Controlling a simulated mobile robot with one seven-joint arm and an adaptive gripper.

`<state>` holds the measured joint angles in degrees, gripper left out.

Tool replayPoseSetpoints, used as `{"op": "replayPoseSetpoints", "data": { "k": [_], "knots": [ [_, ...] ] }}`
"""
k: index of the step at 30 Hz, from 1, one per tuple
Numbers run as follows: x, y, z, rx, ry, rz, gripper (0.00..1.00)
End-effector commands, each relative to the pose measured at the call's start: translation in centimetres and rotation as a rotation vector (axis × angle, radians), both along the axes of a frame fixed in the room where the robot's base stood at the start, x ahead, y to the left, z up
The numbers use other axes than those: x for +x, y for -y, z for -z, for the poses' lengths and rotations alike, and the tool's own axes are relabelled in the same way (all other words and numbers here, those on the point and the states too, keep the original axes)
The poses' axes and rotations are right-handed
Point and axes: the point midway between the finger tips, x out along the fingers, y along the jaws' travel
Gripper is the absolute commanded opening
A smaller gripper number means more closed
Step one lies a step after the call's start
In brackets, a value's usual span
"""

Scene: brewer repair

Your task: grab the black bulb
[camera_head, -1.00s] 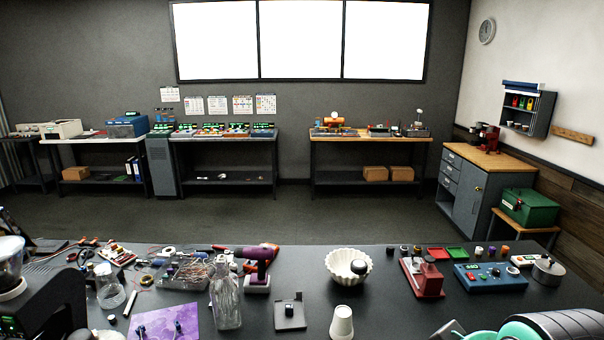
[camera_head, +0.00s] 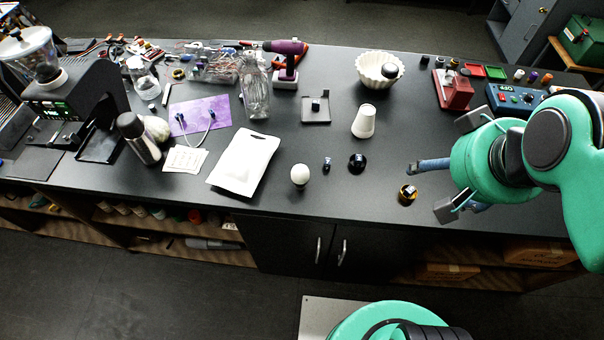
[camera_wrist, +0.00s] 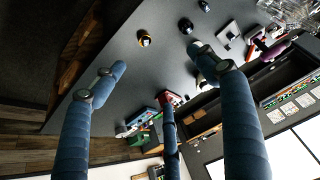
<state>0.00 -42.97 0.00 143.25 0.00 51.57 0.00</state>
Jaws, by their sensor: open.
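A round black object (camera_head: 357,163), which looks like the black bulb, stands on the dark worktop near its front edge. A smaller dark bulb-like piece (camera_head: 327,164) and a white round bulb (camera_head: 300,175) are to its left. A black piece with a yellow band (camera_head: 408,194) is to its right, nearer my gripper. My gripper (camera_head: 440,168) is open and empty, right of these pieces. In the wrist view, the fingers of my gripper (camera_wrist: 160,78) are spread, with the black object (camera_wrist: 186,26) and the yellow-banded piece (camera_wrist: 144,38) beyond them.
A white cup (camera_head: 364,121) stands behind the black object. A white pouch (camera_head: 244,162) lies left of the small pieces. A fluted bowl (camera_head: 378,73), a red device (camera_head: 453,90) and a blue control box (camera_head: 512,98) are farther back.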

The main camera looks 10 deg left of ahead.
Motion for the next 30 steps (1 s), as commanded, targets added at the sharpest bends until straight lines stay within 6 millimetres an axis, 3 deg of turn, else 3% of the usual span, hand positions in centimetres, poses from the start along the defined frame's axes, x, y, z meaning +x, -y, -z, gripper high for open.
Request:
{"op": "replayPoseSetpoints", "data": {
  "k": [10,12,22,30],
  "knots": [
    [0.0,0.0,0.0,0.000,0.000,0.000,0.73],
    [0.0,0.0,0.0,0.000,0.000,0.000,0.65],
    [0.1,-0.1,0.0,0.000,-0.001,-0.001,0.65],
    [1.8,-1.1,-0.1,0.009,-0.033,-0.015,0.65]
  ]
}}
